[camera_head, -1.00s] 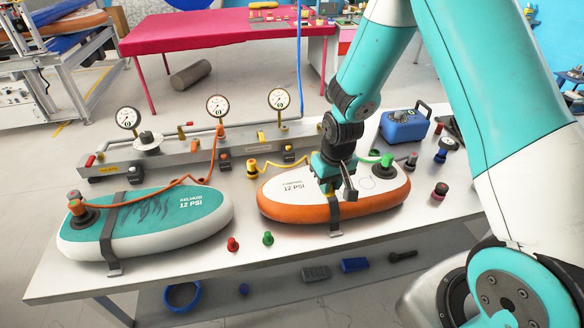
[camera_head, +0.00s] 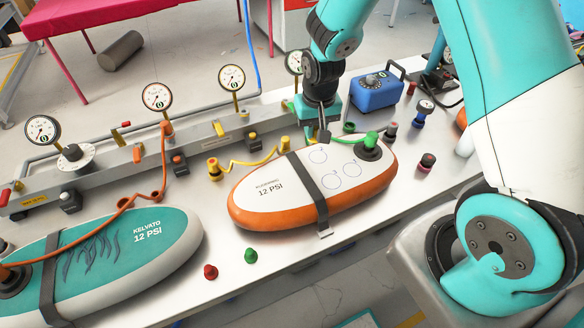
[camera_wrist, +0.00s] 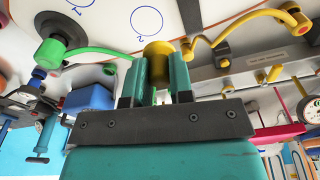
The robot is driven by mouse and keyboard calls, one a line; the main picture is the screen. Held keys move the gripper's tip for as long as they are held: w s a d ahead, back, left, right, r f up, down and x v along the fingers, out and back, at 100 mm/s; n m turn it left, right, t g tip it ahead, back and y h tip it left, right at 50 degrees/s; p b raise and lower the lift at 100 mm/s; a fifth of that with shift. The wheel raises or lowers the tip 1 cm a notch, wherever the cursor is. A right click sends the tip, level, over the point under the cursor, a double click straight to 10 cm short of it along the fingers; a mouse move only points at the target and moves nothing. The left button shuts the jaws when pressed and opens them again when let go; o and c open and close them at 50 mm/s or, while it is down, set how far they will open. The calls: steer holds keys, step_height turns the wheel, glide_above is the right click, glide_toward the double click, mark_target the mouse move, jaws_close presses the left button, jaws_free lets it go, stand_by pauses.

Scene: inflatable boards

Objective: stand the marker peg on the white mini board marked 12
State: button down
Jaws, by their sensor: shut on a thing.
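The white mini board (camera_head: 270,190) lies on the table in the middle of the head view. It has an orange rim, "12 PSI" lettering, a dark strap and blue circles. A corner of it shows at the top of the wrist view (camera_wrist: 110,18). My gripper (camera_wrist: 157,75) is shut on a yellow cylindrical piece, which looks like the marker peg (camera_wrist: 157,50). In the head view, my gripper (camera_head: 323,136) is over the board's far edge, beside the circles. The peg cannot be made out there. Whether it touches the board cannot be told.
A green hose fitting (camera_head: 371,140) sits at the board's right end. A yellow hose (camera_head: 250,162) lies behind the board. The teal board (camera_head: 115,255) also reads 12 PSI. Red (camera_head: 210,271) and green (camera_head: 250,255) caps stand in front. A gauge rail (camera_head: 130,160) runs behind.

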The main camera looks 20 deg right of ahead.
steer(key=w+a+r+m+b, duration=0.3)
steer(key=a+m+b, duration=0.15)
steer(key=m, duration=0.35)
step_height(320, 180, up, 7)
steer(key=m+g+h+b, duration=0.1)
steer(key=m+g+b, duration=0.1)
steer(key=m+b, duration=0.6)
glide_above(281, 170)
steer(key=p, duration=0.2)
steer(key=m, duration=0.2)
steer(key=shift+t, duration=0.3)
step_height(281, 170, down, 19)
steer(key=shift+a+r+p, duration=0.15)
steer(key=shift+r+p, duration=0.05)
steer(key=shift+p, duration=0.75)
steer(key=shift+f, duration=0.1)
steer(key=c, duration=1)
jaws_free()
